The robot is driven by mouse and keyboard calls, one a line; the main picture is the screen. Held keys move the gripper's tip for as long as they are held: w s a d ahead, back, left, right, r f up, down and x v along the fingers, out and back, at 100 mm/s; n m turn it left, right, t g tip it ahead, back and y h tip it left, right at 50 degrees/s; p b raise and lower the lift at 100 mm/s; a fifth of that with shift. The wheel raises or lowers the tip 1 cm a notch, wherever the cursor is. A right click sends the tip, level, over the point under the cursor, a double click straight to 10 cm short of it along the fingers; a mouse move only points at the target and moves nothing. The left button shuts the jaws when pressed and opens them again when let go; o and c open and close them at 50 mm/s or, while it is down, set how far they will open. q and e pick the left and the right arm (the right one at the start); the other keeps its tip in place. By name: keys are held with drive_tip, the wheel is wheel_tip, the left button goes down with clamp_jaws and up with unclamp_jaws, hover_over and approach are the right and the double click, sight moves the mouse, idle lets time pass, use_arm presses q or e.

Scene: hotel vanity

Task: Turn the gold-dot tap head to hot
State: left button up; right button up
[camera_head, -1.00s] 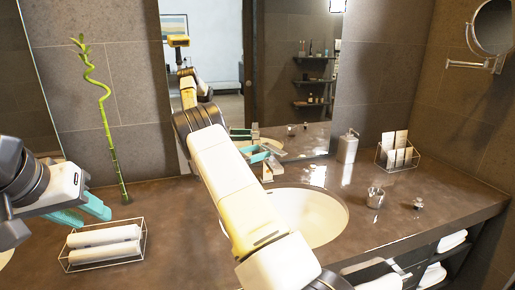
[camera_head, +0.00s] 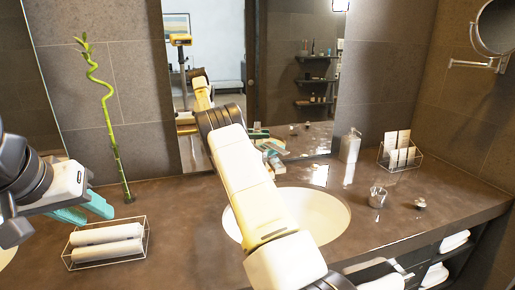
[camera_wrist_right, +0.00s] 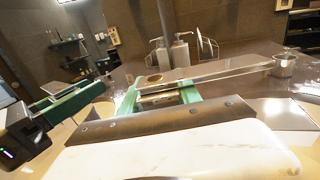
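The tap stands behind the round basin (camera_head: 325,215), mostly hidden by my right arm in the head view. In the right wrist view a flat pale metal bar (camera_wrist_right: 215,70) with a gold-brown round spot (camera_wrist_right: 153,78) at its left end lies just beyond my fingers; it looks like part of the tap. My right gripper (camera_head: 268,148) is at the tap, its teal fingers apart. In the right wrist view my right gripper (camera_wrist_right: 160,100) has metal tap parts between or just beyond the fingers; contact is unclear. My left gripper (camera_head: 88,209) is open and empty above the left counter.
A wire basket (camera_head: 108,255) with rolled towels is below my left gripper. A bamboo stem (camera_head: 112,150) stands behind it. A soap bottle (camera_head: 350,146), card rack (camera_head: 400,155), metal cup (camera_head: 377,197) and small metal item (camera_head: 420,203) are on the right. The mirror (camera_head: 290,70) rises close behind the tap.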

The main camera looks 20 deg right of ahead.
clamp_jaws()
drive_tip(key=m+g, duration=0.2)
drive_tip(key=g, duration=0.1)
drive_tip(key=shift+s+h, duration=0.15)
drive_tip(key=shift+h, duration=0.15)
drive_tip(key=shift+s+r+m+g, duration=0.1)
drive_tip(key=shift+s+m+g, duration=0.1)
drive_tip(key=shift+m+g, duration=0.6)
drive_tip(key=shift+s+m+g, duration=0.15)
drive_tip(key=shift+m+g, duration=0.25)
drive_tip(key=shift+g, duration=0.8)
drive_tip(key=o, duration=0.9)
unclamp_jaws()
